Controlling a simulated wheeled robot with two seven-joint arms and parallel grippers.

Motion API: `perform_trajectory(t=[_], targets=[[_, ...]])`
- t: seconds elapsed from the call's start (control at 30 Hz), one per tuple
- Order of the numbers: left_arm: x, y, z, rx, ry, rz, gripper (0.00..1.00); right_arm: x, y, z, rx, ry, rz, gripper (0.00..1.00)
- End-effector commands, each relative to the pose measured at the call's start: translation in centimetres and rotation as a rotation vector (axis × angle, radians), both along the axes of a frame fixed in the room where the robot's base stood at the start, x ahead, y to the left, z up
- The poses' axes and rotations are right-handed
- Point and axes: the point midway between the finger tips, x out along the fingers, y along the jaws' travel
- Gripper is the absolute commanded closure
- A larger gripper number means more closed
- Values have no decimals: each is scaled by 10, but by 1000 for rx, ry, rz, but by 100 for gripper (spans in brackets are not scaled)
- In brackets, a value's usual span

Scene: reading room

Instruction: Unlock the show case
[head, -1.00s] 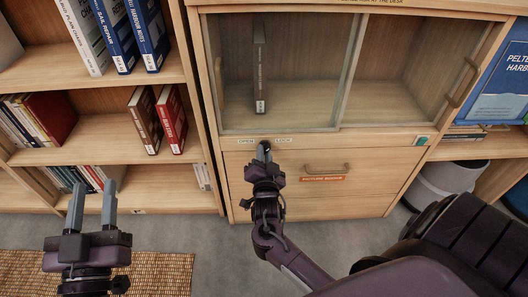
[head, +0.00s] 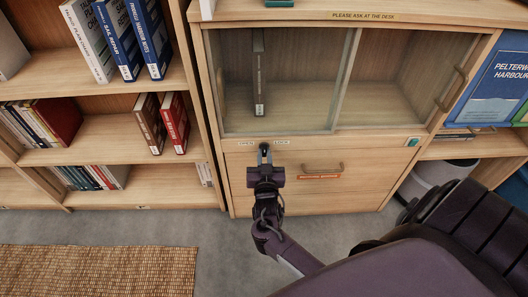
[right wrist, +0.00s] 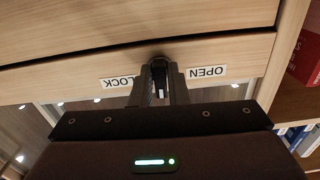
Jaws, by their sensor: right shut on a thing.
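The show case (head: 350,141) is a wooden cabinet with glass panes and one dark book (head: 259,75) standing inside. A rail below the glass carries an OPEN label (head: 246,143) and a LOCK label (head: 282,142). My right gripper (head: 265,148) is at the rail between these labels. In the right wrist view, which shows the labels upside down, its fingers (right wrist: 160,88) are shut on a small dark lock knob (right wrist: 159,68) with a white mark. The fingers hide part of the knob. My left gripper is out of view.
Below the rail is a drawer with a handle (head: 322,168) and an orange label. Bookshelves (head: 110,130) stand on the left. A grey bin (head: 440,180) is at the right. A woven mat (head: 95,270) lies on the floor, with grey floor clear before the case.

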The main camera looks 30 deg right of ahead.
Motion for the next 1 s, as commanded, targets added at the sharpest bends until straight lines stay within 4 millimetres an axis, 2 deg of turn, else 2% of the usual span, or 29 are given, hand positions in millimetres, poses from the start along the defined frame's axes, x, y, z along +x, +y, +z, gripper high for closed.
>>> perform_trajectory(t=[0.03, 0.3, 0.67, 1.0], targets=[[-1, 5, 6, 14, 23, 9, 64, -1, 0, 3, -38, 28, 0, 100], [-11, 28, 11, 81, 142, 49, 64, -1, -1, 2, -257, 162, 1, 100], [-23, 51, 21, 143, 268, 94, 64, -2, -2, 1, -523, 325, 3, 100], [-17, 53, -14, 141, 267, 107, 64, -3, -3, 1, -677, 420, 3, 100]])
